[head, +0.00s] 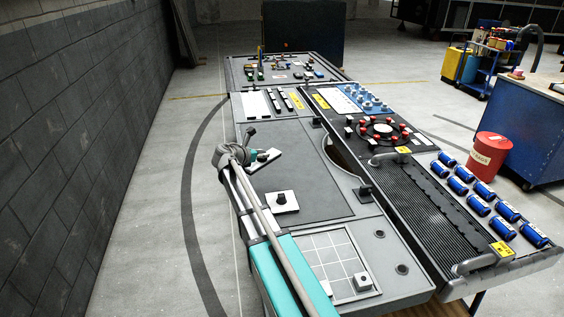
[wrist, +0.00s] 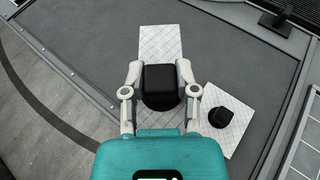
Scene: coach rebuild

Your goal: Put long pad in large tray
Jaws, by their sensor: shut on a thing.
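The long pad (wrist: 168,40) is a white quilted rectangle with a black block-like knob (wrist: 160,82). In the head view the long pad (head: 266,164) shows as a white strip over the dark grey panel, beside my wrist. My gripper (wrist: 159,76) is shut on the knob, one finger on each side. The pad's near part is hidden under my gripper; I cannot tell whether it touches the panel. My gripper (head: 263,155) is small and partly covered in the head view. A light, gridded tray (head: 325,248), probably the large tray, lies at the front of the bench.
A square pad with a black knob (head: 285,201) lies on the dark panel (head: 318,190), right of my gripper. A small pad (head: 362,282) sits on the gridded tray's front right. A brick wall (head: 70,130) bounds the left.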

